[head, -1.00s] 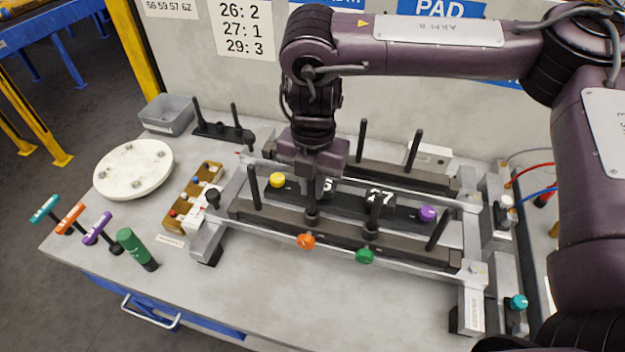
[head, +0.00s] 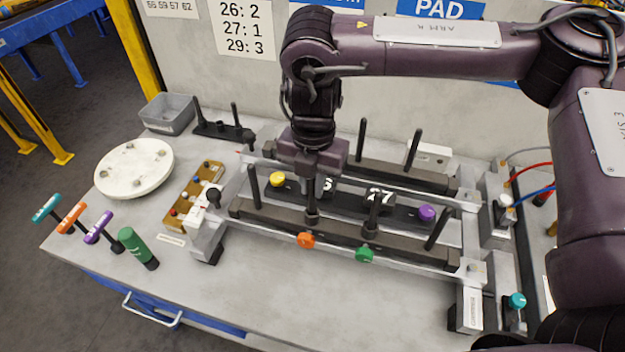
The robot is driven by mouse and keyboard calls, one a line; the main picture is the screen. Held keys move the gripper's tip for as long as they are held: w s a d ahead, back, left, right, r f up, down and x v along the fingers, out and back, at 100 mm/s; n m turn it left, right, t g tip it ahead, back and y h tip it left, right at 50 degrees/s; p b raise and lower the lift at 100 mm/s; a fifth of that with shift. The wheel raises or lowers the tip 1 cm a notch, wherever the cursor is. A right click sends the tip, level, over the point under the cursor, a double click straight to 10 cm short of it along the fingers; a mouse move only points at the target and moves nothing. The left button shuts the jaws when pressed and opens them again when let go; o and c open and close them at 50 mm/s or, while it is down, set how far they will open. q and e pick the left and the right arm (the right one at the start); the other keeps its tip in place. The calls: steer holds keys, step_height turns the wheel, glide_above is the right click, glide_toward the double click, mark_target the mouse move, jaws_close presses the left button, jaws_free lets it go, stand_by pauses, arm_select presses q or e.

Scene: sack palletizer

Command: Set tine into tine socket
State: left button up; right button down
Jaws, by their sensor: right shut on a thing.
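My right gripper (head: 314,180) points straight down over the middle of the rack. It is shut on a dark tine (head: 312,204), which hangs upright below it. The tine's lower end meets a collar-like socket (head: 312,219) on the front dark bar (head: 341,231), just behind the orange knob (head: 306,240). I cannot tell how deep the tine sits in it. The fingertips are partly hidden by the gripper body. Other dark tines stand upright at the front bar's left (head: 253,186) and right (head: 438,229). My left gripper is not in view.
Yellow (head: 277,180), purple (head: 426,213) and green (head: 364,254) knobs sit around the bars. The back bar carries two upright tines (head: 362,139). A white disc (head: 134,168), a grey bin (head: 167,113) and several T-handled tools (head: 97,230) are at left. The front bench top is clear.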

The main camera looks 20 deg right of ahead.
steer(key=shift+f, duration=0.15)
steer(key=shift+f+b, duration=0.55)
steer(key=shift+f, duration=0.2)
steer(key=shift+f, duration=0.15)
steer(key=shift+f, duration=0.5)
stand_by(1.1)
steer(key=c, duration=1.3)
jaws_free()
steer(key=shift+r, duration=0.1)
step_height(320, 180, up, 8)
steer(key=shift+f+b, duration=0.2)
steer(key=shift+b, duration=0.15)
